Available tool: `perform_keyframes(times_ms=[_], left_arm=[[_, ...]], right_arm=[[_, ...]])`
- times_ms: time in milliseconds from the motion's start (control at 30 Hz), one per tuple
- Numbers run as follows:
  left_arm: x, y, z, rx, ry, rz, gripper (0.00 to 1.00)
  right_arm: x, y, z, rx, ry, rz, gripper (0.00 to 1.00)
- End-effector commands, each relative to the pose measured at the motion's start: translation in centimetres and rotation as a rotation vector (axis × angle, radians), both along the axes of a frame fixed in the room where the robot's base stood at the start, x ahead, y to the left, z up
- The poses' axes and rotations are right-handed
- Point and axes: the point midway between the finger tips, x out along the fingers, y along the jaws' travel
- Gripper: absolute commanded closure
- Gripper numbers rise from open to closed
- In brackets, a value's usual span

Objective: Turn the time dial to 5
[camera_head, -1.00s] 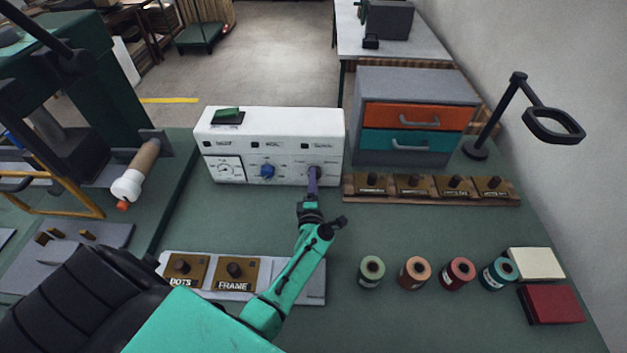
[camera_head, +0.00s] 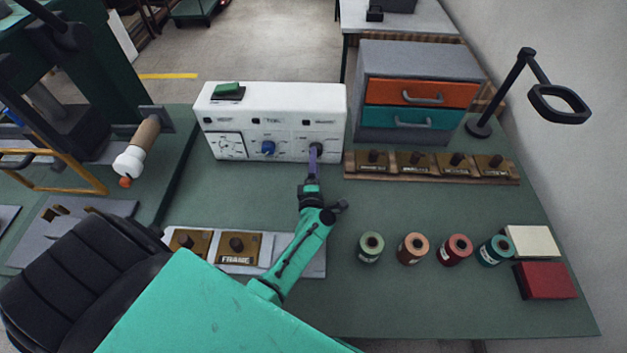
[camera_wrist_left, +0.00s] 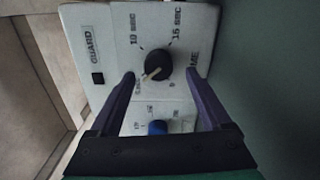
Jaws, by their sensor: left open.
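The time dial (camera_head: 316,148) is a dark round knob at the right end of a white control box (camera_head: 272,103). In the left wrist view the dial (camera_wrist_left: 159,64) shows a pale pointer mark toward its lower left. Around it are printed "10 sec", "15 sec" and "ME"; a small label by the pointer is too blurred to read. My left gripper (camera_head: 313,157) is at the dial's front. Its two purple fingers (camera_wrist_left: 160,74) are open, one on each side of the dial and pointing at it; contact is not visible. My right gripper is not in view.
A blue knob (camera_head: 268,148) and a white square dial plate (camera_head: 226,146) sit left on the box. A drawer cabinet (camera_head: 416,62) stands right of it, with a rack of stamps (camera_head: 434,178) in front. Several thread spools (camera_head: 413,249) stand on the green bench.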

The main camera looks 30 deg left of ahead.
Motion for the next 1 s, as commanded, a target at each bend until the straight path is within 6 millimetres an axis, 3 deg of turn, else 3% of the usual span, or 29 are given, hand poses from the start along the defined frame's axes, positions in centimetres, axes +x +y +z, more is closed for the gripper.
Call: perform_keyframes(times_ms=[200, 400, 567, 1000], left_arm=[[-5.9, -2.8, 0.2, -0.003, 0.005, -0.001, 0.19], [-10.0, -4.8, 0.1, -0.001, 0.004, 0.000, 0.19], [-11.2, -5.4, 0.1, -0.002, 0.001, 0.001, 0.19], [-11.2, -5.4, 0.0, 0.000, 0.001, 0.001, 0.19]], right_arm=[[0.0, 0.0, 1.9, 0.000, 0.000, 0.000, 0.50], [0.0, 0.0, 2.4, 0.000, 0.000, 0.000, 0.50], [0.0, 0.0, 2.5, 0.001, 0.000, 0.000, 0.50], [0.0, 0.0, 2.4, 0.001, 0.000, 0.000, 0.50]])
